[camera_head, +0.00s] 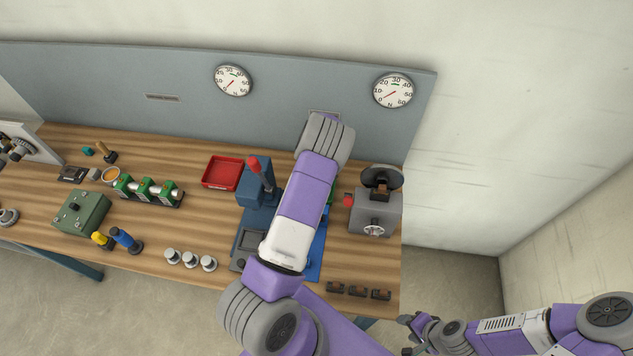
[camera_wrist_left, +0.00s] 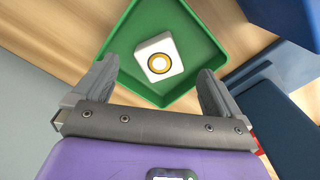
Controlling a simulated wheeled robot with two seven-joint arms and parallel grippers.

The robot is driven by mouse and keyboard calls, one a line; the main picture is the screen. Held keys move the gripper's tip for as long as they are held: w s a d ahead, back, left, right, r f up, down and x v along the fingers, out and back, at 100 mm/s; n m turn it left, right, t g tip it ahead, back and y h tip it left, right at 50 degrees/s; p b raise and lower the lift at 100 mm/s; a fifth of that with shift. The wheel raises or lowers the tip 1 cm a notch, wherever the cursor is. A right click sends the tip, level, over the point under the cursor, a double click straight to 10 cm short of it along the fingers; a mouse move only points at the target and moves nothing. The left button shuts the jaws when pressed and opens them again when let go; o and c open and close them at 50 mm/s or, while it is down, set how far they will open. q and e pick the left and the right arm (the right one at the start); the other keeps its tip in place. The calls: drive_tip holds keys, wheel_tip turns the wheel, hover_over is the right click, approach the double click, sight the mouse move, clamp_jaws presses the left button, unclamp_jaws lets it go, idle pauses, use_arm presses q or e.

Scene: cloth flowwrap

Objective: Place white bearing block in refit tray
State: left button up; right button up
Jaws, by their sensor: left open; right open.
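The white bearing block (camera_wrist_left: 159,57), with a brass-coloured ring around its bore, sits inside a green tray (camera_wrist_left: 118,48) in the left wrist view. My left gripper (camera_wrist_left: 158,68) is open, with its fingers apart on either side of the block in that view; I see no finger touching it. In the head view my left arm hides the left gripper, the block and nearly all of the green tray (camera_head: 331,190). My right gripper (camera_head: 404,336) is open and empty at the lower right, off the bench. I cannot tell which tray is the refit tray.
A red tray (camera_head: 222,173) stands left of a blue press (camera_head: 256,182) with a red-knobbed lever. A grey machine (camera_head: 375,212) stands to the right. Several dark small blocks (camera_head: 357,290) and white-topped cylinders (camera_head: 190,259) line the front edge. Gauges hang on the back panel.

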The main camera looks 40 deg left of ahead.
use_arm(q)
wheel_tip(320, 180, up, 9)
drive_tip(key=shift+f, duration=0.15)
drive_tip(key=shift+f, duration=0.1)
